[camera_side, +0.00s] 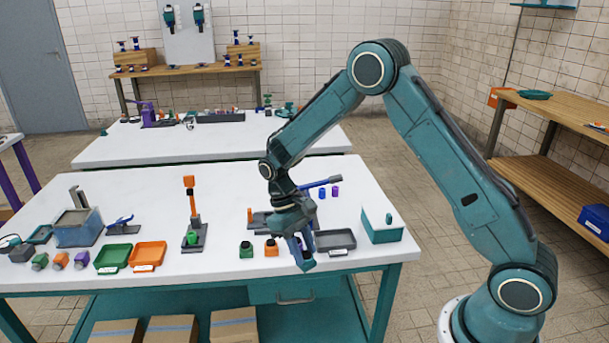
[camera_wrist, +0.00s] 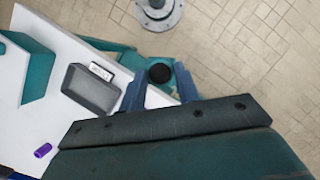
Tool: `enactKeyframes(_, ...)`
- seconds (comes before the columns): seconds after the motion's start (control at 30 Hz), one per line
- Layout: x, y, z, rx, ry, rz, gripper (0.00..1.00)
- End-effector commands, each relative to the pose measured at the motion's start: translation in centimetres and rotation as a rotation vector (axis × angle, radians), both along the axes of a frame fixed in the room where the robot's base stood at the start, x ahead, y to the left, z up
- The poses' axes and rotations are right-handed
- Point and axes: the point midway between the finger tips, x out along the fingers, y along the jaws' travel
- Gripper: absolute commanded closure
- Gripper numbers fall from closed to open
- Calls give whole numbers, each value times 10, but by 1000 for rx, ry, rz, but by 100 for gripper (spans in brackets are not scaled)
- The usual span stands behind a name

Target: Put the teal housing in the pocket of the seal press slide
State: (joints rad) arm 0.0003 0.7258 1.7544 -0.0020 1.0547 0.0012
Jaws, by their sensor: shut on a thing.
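My gripper (camera_side: 299,246) is shut on the teal housing (camera_side: 307,265) and holds it near the table's front edge. In the wrist view, the teal housing (camera_wrist: 159,74), with a round black opening, sits between the two blue fingers of my gripper (camera_wrist: 160,88). A dark base with an orange post (camera_side: 251,217) and a blue lever (camera_side: 318,184) stands behind my gripper, partly hidden by it. Another device with an orange head and upright (camera_side: 191,192) stands further left. I cannot tell which is the seal press, and no slide pocket shows clearly.
Green (camera_side: 246,250) and orange (camera_side: 271,248) housings stand left of my gripper. A grey tray (camera_side: 335,241) and teal box (camera_side: 382,229) stand to its right. Green (camera_side: 112,258) and orange (camera_side: 148,255) trays lie further left. The table between those trays and the green housing is partly clear.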

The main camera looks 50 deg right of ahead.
Motion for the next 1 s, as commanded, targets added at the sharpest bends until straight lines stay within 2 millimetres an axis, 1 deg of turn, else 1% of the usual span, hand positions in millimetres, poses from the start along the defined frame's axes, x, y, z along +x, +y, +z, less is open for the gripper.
enactKeyframes(0.27,3,-1,1,-1,-2,21,95)
enactKeyframes(0.47,10,-3,4,-1,-1,98,95)
enactKeyframes(1.0,45,-15,19,-1,-3,469,95)
